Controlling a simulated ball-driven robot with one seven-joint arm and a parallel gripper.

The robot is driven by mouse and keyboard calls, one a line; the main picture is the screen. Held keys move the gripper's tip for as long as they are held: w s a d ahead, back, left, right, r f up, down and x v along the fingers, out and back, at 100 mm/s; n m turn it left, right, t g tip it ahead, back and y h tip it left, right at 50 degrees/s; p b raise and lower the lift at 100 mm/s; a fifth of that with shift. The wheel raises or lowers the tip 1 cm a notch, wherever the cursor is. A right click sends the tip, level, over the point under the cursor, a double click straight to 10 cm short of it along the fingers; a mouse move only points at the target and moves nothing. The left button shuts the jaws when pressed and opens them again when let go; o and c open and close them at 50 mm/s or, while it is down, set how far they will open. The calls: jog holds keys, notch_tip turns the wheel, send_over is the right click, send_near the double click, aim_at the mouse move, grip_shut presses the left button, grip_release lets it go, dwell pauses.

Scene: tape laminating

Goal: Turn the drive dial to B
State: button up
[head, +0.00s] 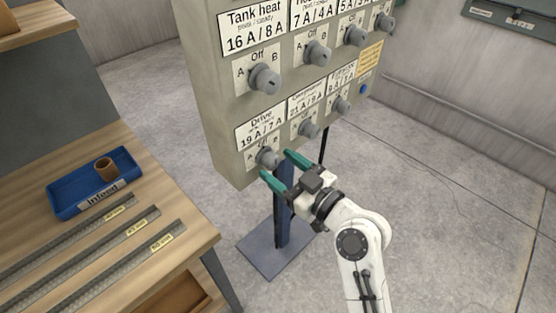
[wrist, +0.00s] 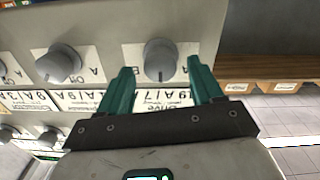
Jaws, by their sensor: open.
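The drive dial (head: 266,158) is a grey round knob at the lower left of the beige panel, below the "Drive 19 A / 7 A" label (head: 262,131). Its plate carries Off at the top and A and B at the sides. In the wrist view the dial (wrist: 160,60) appears upside down, between my two teal fingers. My gripper (head: 279,165) is open, with one fingertip on each side of the dial. A gap shows between each finger and the knob in the wrist view (wrist: 160,78). I cannot clearly tell which letter the dial points to.
The compressor dial (head: 309,129) is close on the right, and the tank heat dial (head: 264,79) is above. A wooden bench (head: 180,232) with a blue infeed tray (head: 66,205) stands on the left. Floor is open on the right.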

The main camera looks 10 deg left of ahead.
jog(key=shift+w+a, duration=0.4)
jog(key=shift+a, duration=0.2)
jog(key=shift+c, duration=0.3)
jog(key=c, duration=1)
jog(key=shift+m, duration=0.4)
jog(key=m, duration=0.3)
jog(key=shift+m, duration=0.3)
jog(key=shift+w+d+m+p, duration=0.1)
jog(key=shift+m+p, duration=0.6)
jog(key=shift+m, duration=1.5)
